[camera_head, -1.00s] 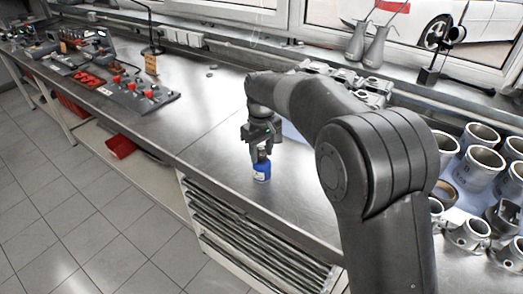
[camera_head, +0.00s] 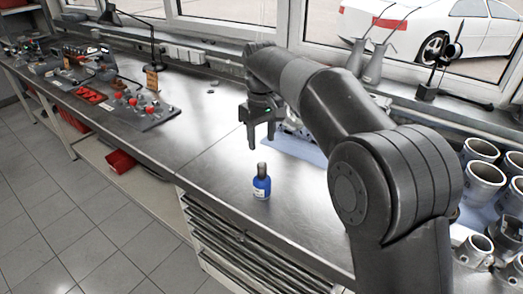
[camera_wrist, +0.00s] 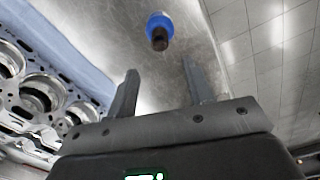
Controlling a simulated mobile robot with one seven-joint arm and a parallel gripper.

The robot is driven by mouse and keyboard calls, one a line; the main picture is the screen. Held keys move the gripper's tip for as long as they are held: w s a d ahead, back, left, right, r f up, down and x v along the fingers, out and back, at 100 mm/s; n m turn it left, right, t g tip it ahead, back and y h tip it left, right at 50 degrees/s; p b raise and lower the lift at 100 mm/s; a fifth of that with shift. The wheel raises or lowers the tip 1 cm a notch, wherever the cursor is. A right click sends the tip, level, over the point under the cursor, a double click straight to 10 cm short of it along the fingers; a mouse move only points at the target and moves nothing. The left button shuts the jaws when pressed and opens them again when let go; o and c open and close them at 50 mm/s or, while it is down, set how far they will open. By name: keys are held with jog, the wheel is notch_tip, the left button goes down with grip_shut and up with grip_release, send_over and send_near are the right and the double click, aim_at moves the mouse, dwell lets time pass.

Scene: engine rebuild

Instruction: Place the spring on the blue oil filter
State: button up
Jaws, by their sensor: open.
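The blue oil filter (camera_head: 261,187) stands upright on the metal workbench near its front edge. The spring (camera_head: 261,169), a dark narrow piece, stands on top of the filter. In the wrist view the blue filter (camera_wrist: 158,21) and the dark spring (camera_wrist: 159,40) on it show beyond my fingertips. My gripper (camera_head: 262,145) is open and empty, raised above and apart from the spring. In the wrist view its two fingers (camera_wrist: 160,72) are spread with nothing between them.
A blue mat (camera_head: 300,149) with engine parts lies behind the filter. Several metal cylinders (camera_head: 484,180) stand at the right. A tray with red-topped parts (camera_head: 140,105) lies at the left. The bench around the filter is clear.

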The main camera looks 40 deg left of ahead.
jog(key=shift+r, duration=0.55)
jog(key=w+d+r+m+t+y, duration=0.1)
jog(key=d+r+m, duration=0.25)
jog(key=d, duration=1.05)
jog(key=d+r+m+t, duration=0.1)
jog(key=d+r+m, duration=0.25)
jog(key=d, duration=1.05)
jog(key=s+d+f+m+t, duration=0.1)
jog(key=s+d+f+m, duration=0.3)
jog(key=s+d, duration=0.4)
jog(key=s+d+f+m+t+h, duration=0.1)
jog(key=s+d+f+m+t, duration=0.1)
jog(key=s+d, duration=0.7)
jog(key=d+f+m, duration=0.1)
jog(key=d+f, duration=0.1)
jog(key=d, duration=0.4)
jog(key=shift+d+f+m+t, duration=0.2)
jog(key=shift+d+m+t, duration=0.1)
jog(key=shift+d+m, duration=0.1)
